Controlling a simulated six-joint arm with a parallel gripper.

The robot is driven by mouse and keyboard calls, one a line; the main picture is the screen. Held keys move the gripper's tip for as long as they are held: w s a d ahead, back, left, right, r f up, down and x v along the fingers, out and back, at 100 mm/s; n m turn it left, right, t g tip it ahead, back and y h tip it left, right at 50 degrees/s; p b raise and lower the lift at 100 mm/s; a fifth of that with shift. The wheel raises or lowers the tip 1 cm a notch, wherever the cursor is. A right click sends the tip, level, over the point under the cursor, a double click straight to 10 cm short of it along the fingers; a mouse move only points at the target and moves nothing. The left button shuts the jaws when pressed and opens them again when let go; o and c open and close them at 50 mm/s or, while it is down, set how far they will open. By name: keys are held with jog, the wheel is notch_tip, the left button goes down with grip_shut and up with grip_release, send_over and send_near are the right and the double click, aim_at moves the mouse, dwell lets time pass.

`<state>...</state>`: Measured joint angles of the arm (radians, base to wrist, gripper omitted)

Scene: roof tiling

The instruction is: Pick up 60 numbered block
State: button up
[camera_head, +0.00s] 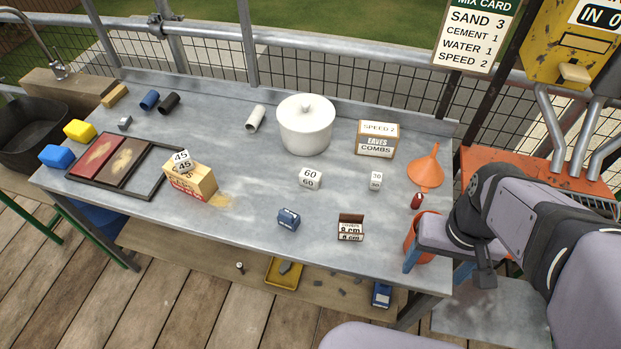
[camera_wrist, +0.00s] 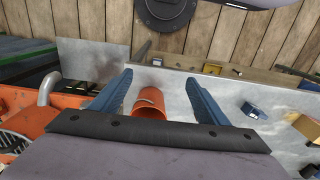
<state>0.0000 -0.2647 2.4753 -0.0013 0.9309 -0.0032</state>
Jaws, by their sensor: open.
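The 60 numbered block (camera_head: 310,179) is a small white block on the grey metal table (camera_head: 240,240), right of the middle and in front of the white lidded pot (camera_head: 305,125). It shows 60 on its top and front. My gripper (camera_head: 409,264) is in the head view at the table's right front edge, well to the right of the block. In the wrist view my gripper (camera_wrist: 157,88) shows two blue fingers spread wide, with an orange-red bucket (camera_wrist: 150,104) seen between them. Nothing is held. I cannot make out the 60 block in the wrist view.
A white 30 block (camera_head: 376,181), an orange funnel (camera_head: 426,167) and a box of eaves combs (camera_head: 375,139) stand nearby. A blue block (camera_head: 288,219) and a small card holder (camera_head: 350,228) lie in front. A 45 block (camera_head: 183,162) sits on a yellow box.

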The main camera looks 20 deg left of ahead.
jog(key=w+a+n+t+y+b, duration=0.1)
jog(key=w+a+t+y, duration=0.1)
jog(key=w+a, duration=0.4)
notch_tip(320, 180, up, 4)
jog(key=f+t+y+b, duration=0.1)
jog(key=t+y+b, duration=0.1)
jog(key=t+b, duration=0.6)
send_over(309, 178)
jog(key=s+p, duration=0.2)
jog(key=t, duration=0.2)
jog(key=s+a+f+m+t+h+b, duration=0.1)
jog(key=s+a+f+m+h+b, duration=0.1)
jog(key=s+f+h+b, duration=0.3)
jog(key=shift+h, duration=0.3)
jog(key=f+p, duration=0.1)
jog(key=f, duration=0.4)
jog(key=f+p, duration=0.1)
jog(key=f, duration=0.2)
jog(key=shift+s+d+p, duration=0.1)
jog(key=shift+d+p, duration=0.25)
jog(key=shift+f, duration=0.55)
jog(key=shift+r+p+x, duration=0.2)
jog(key=shift+p+x, duration=0.25)
jog(key=shift+x, duration=3.2)
jog(key=shift+d, duration=0.15)
